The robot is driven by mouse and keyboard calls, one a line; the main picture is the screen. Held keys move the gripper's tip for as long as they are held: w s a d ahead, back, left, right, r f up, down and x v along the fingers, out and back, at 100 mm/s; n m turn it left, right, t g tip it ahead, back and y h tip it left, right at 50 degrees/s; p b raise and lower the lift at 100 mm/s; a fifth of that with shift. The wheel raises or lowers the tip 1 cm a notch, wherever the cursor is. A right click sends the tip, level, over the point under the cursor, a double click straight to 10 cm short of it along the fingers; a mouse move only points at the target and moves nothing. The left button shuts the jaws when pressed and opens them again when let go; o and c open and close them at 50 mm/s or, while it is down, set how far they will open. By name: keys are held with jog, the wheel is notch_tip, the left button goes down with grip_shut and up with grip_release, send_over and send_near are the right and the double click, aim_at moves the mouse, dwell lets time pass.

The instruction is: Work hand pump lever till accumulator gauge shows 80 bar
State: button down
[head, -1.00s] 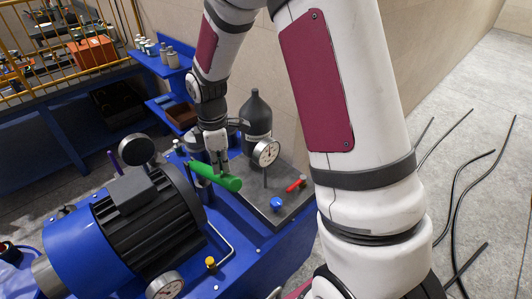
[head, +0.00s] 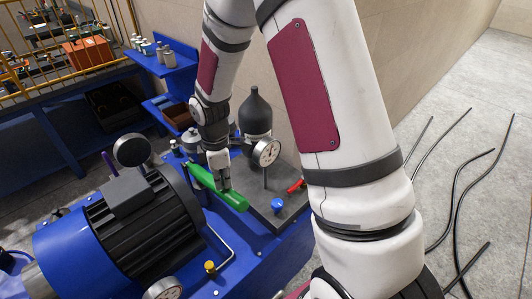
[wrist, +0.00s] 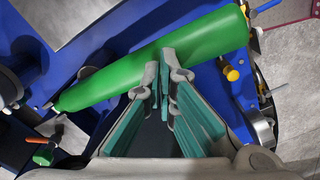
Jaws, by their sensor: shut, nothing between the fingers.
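The green pump lever (head: 235,200) slopes down toward the front right in the head view. It crosses the wrist view (wrist: 150,68) as a thick green bar. My gripper (head: 222,188) is shut and empty, with its fingertips (wrist: 164,72) against or just over the lever, not around it; exact contact is hard to tell. The black accumulator bottle (head: 255,113) stands behind, on the grey plate (head: 284,215). A round white gauge (head: 266,152) stands in front of it; its reading is too small to tell.
A large blue and black motor (head: 150,215) is left of the lever. A red handle (head: 296,186), a blue knob (head: 277,204) and a yellow knob (head: 210,266) stand nearby. A second gauge (head: 163,289) is at the bottom edge. Black hoses (head: 462,190) lie on the floor at right.

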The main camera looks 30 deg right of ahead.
aim_at(225, 191)
jog(key=shift+f+b, duration=0.95)
jog(key=shift+f, duration=1.5)
jog(key=shift+r+p, duration=1.35)
jog(key=shift+r, duration=1)
notch_tip(225, 191, up, 8)
jog(key=p, duration=0.3)
jog(key=shift+p, duration=0.35)
jog(key=shift+f+b, duration=2.2)
jog(key=shift+f, duration=4.1)
jog(key=shift+r+p, duration=1.6)
jog(key=shift+r, duration=1.6)
notch_tip(225, 191, up, 6)
jog(key=p, duration=0.2)
jog(key=shift+r, duration=0.15)
